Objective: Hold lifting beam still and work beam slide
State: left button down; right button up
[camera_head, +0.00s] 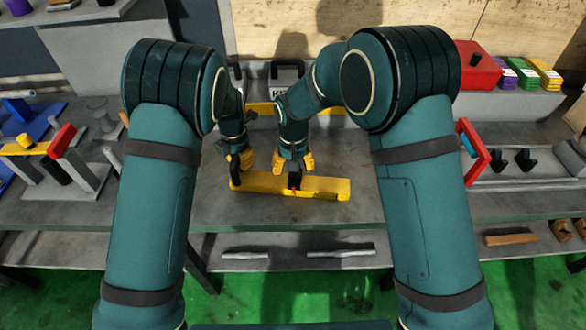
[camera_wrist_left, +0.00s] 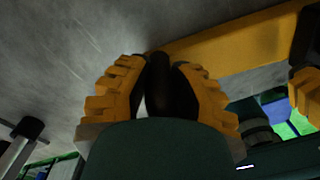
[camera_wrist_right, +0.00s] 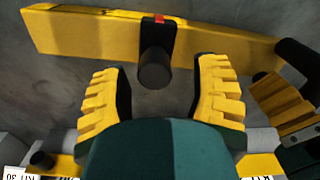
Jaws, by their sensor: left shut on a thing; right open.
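The lifting beam (camera_head: 325,187) is a long yellow bar lying on the grey bench, also in the right wrist view (camera_wrist_right: 90,35). Its black slide (camera_head: 295,178), marked red, sits around the bar near mid-length; its round knob (camera_wrist_right: 155,70) sticks out towards my right gripper. My left gripper (camera_head: 240,160) is shut on the black upright handle (camera_wrist_left: 171,90) at the beam's left end. My right gripper (camera_wrist_right: 160,65) is open, with the knob between its fingertips and gaps on both sides. In the head view the right gripper (camera_head: 293,160) hides part of the slide.
Behind the grippers stands a labelled holder (camera_head: 288,75) with a yellow strip. A red frame (camera_head: 473,150) is at right, and a grey fixture with a red block (camera_head: 62,141) at left. The bench in front of the beam (camera_head: 250,212) is clear.

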pick_arm(q)
jog(key=shift+a, duration=0.1)
pick_arm(e)
notch_tip(320, 180, up, 10)
jog(key=shift+r, duration=0.25)
pick_arm(q)
jog(key=c, duration=0.8)
grip_release()
notch_tip(320, 180, up, 12)
jog(key=shift+s+f, duration=0.1)
pick_arm(e)
jog(key=shift+s, duration=0.1)
